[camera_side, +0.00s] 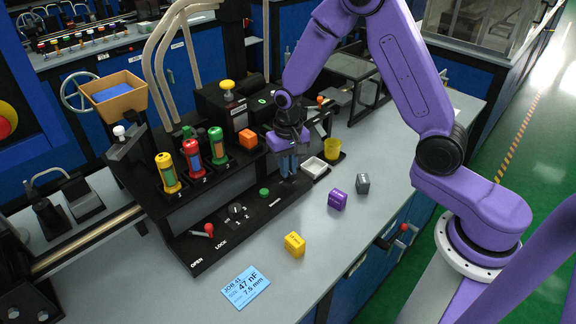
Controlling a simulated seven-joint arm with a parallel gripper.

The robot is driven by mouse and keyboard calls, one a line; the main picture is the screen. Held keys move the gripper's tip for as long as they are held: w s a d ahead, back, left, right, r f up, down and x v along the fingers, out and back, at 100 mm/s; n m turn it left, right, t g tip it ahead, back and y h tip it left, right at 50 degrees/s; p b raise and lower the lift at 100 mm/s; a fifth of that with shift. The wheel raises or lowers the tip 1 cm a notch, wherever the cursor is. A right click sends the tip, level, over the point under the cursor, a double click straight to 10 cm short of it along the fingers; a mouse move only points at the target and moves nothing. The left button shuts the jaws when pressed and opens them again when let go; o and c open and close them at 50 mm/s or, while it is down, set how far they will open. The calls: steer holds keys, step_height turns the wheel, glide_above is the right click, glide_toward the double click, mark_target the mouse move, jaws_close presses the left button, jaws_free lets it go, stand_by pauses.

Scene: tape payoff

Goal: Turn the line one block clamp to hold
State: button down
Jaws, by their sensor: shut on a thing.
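My gripper (288,170) points down at the right end of the black control panel (222,236). Its fingers are closed on a small part there, which they mostly hide. It appears to be the clamp's knob, but I cannot read its label or its setting. Left of it on the panel are a green button (264,192), a rotary switch (237,211) marked 1 and 2, and a red-tipped lever (205,230) between the OPEN and LOCK labels.
A yellow block (294,244), a purple block (337,199) and a grey block (362,183) stand on the bench right of the panel. A white tray (314,168) and yellow cup (332,149) are close to my gripper. A blue job card (246,287) lies in front.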

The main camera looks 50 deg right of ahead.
steer(key=shift+n, duration=1.6)
steer(key=c, duration=1.2)
jaws_free()
steer(key=shift+o, duration=0.2)
steer(key=shift+r, duration=0.1)
step_height(320, 180, up, 17)
steer(key=shift+r, duration=0.15)
